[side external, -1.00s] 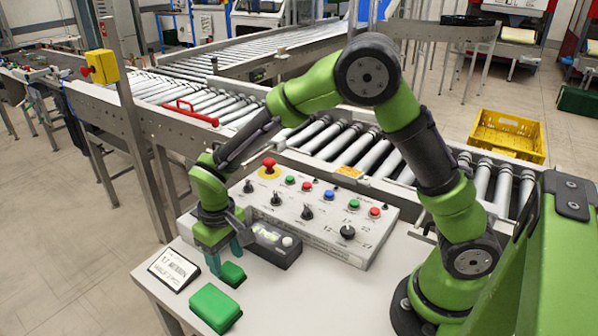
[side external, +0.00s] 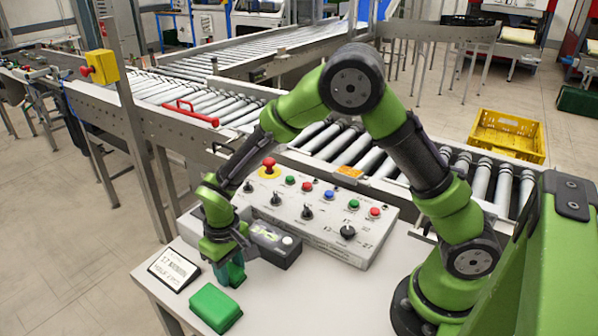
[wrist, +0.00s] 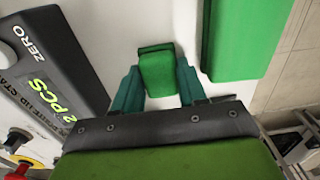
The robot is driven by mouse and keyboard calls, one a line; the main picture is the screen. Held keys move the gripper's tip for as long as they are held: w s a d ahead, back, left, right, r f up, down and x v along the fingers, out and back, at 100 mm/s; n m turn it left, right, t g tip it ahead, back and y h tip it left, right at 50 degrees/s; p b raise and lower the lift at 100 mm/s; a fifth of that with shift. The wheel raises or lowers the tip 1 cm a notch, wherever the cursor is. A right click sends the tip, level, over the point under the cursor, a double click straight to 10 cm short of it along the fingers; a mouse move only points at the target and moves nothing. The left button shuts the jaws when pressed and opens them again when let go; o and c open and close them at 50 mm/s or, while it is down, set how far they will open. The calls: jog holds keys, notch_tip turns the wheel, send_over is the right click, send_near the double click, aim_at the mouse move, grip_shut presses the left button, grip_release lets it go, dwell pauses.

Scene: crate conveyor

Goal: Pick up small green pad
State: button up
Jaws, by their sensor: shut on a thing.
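The small green pad (wrist: 157,72) sits between the two teal fingers of my gripper (wrist: 157,88) in the wrist view. My gripper (side external: 230,275) is shut on the pad, low at the white table. In the side view the fingers largely hide the small pad, and I cannot tell whether it still touches the table. A larger green pad (side external: 215,308) lies on the table just in front of my gripper, and it also shows at the upper right of the wrist view (wrist: 240,38).
A dark device with a display (side external: 275,243) stands close beside my gripper, in front of the button panel (side external: 325,222). A small sign (side external: 174,270) is at the table's left edge. The white table (side external: 330,295) is clear to the right. A roller conveyor runs behind.

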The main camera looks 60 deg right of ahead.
aim_at(230, 269)
jog(key=shift+r, duration=0.1)
jog(key=shift+r, duration=0.6)
notch_tip(230, 269, up, 2)
jog(key=shift+r, duration=0.15)
jog(key=s+d, duration=0.1)
jog(key=s, duration=0.4)
jog(key=s+d+r, duration=0.1)
jog(key=s+d, duration=0.1)
jog(key=s, duration=0.3)
jog(key=s+d, duration=0.2)
jog(key=s, duration=0.3)
jog(key=shift+d+r, duration=0.15)
jog(key=shift+d, duration=0.05)
